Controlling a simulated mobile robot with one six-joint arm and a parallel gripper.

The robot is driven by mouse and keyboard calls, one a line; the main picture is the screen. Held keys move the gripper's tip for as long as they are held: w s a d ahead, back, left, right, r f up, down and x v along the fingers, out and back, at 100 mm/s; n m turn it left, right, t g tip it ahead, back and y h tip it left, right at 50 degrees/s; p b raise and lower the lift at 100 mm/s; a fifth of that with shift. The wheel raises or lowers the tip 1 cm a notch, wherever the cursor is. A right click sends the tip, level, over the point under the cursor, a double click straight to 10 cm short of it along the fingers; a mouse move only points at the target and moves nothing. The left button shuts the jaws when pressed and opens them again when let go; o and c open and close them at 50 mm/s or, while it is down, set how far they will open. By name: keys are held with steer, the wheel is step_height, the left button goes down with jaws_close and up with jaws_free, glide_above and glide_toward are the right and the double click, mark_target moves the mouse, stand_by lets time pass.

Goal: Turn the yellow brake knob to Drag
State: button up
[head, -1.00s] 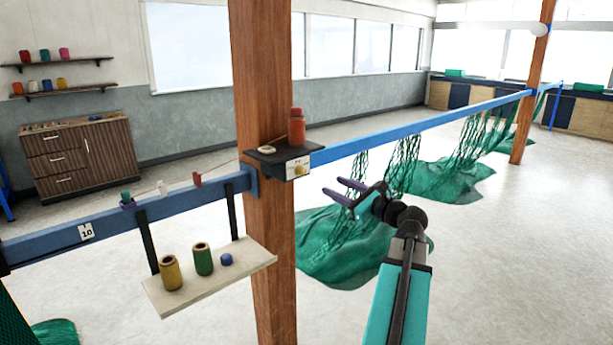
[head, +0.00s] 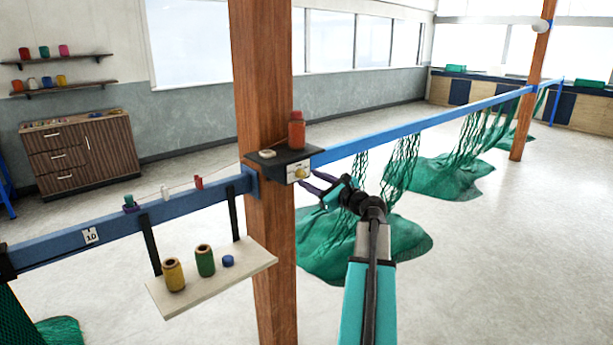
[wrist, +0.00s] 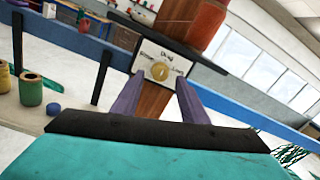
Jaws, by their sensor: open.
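The yellow brake knob (head: 299,174) sits on a white plate on the front of a dark shelf bracket (head: 282,163) fixed to the wooden post. In the wrist view the knob (wrist: 160,72) shows round and brassy, and the plate (wrist: 163,60) has "Drag" at its top, with smaller words to the left and right that are hard to read. My gripper (head: 313,186) is open, its purple fingers pointing at the plate. In the wrist view the fingers (wrist: 158,97) stand on either side below the knob, apparently apart from it. Which mark the knob points to is unclear.
A red bottle (head: 297,131) and a pale ring (head: 267,154) stand on the bracket. A blue rail (head: 430,124) runs right, with green nets (head: 360,245) hanging below. A small shelf (head: 215,280) at left holds spools. The floor at right is clear.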

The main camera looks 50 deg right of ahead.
mark_target(301, 174)
steer(key=shift+w+d, duration=0.1)
steer(key=shift+w, duration=1.05)
jaws_close()
steer(key=shift+f+n+b, duration=0.15)
steer(key=shift+n+b, duration=0.45)
steer(key=shift+b, duration=0.35)
steer(key=shift+n+b, duration=0.4)
jaws_free()
steer(key=shift+r, duration=0.2)
